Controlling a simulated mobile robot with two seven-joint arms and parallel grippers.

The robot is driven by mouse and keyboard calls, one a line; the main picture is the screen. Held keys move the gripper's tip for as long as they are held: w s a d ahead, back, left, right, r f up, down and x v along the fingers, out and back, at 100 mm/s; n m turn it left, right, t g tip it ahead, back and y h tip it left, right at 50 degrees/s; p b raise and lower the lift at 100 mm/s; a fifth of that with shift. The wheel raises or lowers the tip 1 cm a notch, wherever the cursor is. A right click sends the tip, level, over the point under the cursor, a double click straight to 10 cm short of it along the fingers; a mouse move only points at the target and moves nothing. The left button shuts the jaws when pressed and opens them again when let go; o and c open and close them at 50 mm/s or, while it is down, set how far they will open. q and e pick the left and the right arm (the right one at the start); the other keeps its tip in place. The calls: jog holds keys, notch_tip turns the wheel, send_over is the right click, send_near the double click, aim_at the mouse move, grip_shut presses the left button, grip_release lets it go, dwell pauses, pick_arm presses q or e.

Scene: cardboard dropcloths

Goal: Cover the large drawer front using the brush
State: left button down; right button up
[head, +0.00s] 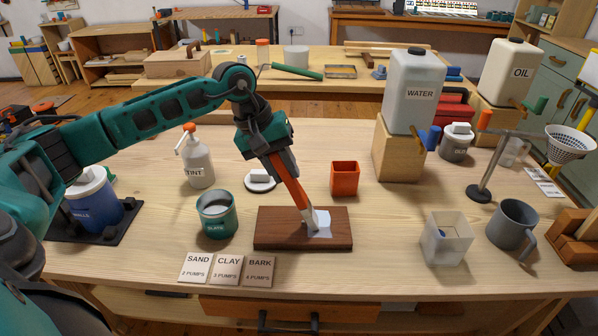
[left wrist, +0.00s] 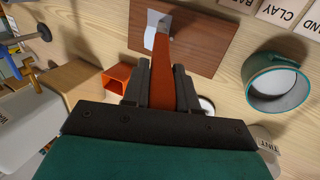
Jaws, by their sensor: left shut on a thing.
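The drawer front is a flat dark brown board (head: 275,230) lying on the table; it also shows in the left wrist view (left wrist: 200,40). A pale grey-white patch (head: 321,219) covers a small part right of its middle. My left gripper (head: 277,163) is shut on the orange-red handle of the brush (head: 291,187), tilted down over the board. In the left wrist view the handle (left wrist: 163,75) runs between the fingers (left wrist: 162,85). The brush's lower end meets the pale patch; its bristles are hard to make out. My right gripper is not in view.
A green-rimmed pot (head: 216,215) of pale liquid stands left of the board, with labelled cards (head: 228,269) in front. A tint bottle (head: 197,165), white-lidded item (head: 261,181) and orange box (head: 345,178) stand behind. A translucent container (head: 446,239) and grey mug (head: 512,224) stand right.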

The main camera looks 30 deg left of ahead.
pick_arm(q)
jog(key=s+a+b, duration=0.5)
jog(key=a, duration=0.2)
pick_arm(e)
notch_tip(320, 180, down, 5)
pick_arm(q)
jog(key=w+d+p, duration=0.1)
jog(key=w+d, duration=0.1)
jog(key=d, duration=0.1)
jog(key=w+d+p, duration=0.2)
jog(key=d, duration=0.2)
jog(key=w+d+p, duration=0.1)
jog(key=w+d, duration=0.2)
jog(key=shift+w+d+r, duration=0.1)
jog(key=shift+d+r, duration=0.1)
jog(key=shift+r, duration=0.1)
jog(key=shift+a, duration=0.1)
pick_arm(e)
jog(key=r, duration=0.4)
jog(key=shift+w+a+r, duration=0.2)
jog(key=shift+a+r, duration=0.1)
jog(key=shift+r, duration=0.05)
pick_arm(q)
jog(key=shift+f, duration=0.15)
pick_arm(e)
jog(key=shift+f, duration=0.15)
